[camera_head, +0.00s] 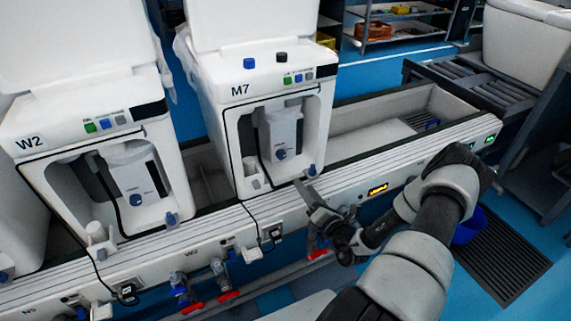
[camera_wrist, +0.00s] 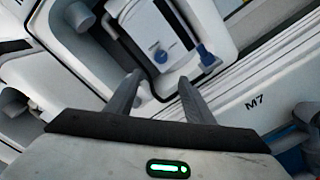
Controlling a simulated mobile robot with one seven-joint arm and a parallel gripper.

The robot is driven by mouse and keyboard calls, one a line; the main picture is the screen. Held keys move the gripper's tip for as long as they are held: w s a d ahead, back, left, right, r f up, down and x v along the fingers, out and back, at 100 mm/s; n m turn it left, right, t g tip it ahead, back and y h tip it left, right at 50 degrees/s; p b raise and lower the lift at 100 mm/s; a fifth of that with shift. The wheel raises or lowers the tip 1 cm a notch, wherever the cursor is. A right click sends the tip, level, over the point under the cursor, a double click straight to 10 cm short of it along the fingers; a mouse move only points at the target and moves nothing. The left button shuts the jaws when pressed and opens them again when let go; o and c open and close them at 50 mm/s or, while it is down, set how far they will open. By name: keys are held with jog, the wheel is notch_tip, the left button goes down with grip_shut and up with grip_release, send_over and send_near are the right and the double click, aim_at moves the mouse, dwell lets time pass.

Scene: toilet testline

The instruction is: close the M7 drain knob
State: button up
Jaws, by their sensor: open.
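The white M7 unit (camera_head: 222,104) stands on the bench, its front recess open. A blue knob (camera_head: 311,170) sits at the recess's lower right corner; it also shows in the wrist view (camera_wrist: 205,56). A smaller blue knob (camera_head: 281,154) is on the inner white container. No label shows which is the drain knob. My gripper (camera_head: 305,190) is in front of the unit, just below the lower right knob. In the wrist view my gripper (camera_wrist: 159,80) has its two fingers apart with nothing between them; that knob is beyond the right fingertip, apart from it.
The W2 unit (camera_head: 62,142) stands to the left. The bench's front rail (camera_head: 355,172) runs below M7. Red-handled valves (camera_head: 228,296) and hoses hang under it. The trough right of M7 (camera_head: 375,138) is open. Blue and black caps (camera_head: 249,63) top M7.

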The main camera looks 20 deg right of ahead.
aim_at(282, 157)
jog(key=w+b, duration=0.1)
jog(key=w, duration=0.4)
jog(key=w+b, duration=0.1)
jog(key=w, duration=0.5)
jog(key=w+b, duration=0.1)
jog(key=w, duration=0.5)
jog(key=shift+w+a+b, duration=0.15)
jog(key=shift+a+b, duration=0.15)
jog(key=shift+b, duration=0.1)
jog(key=c, duration=1)
jog(key=shift+c, duration=0.2)
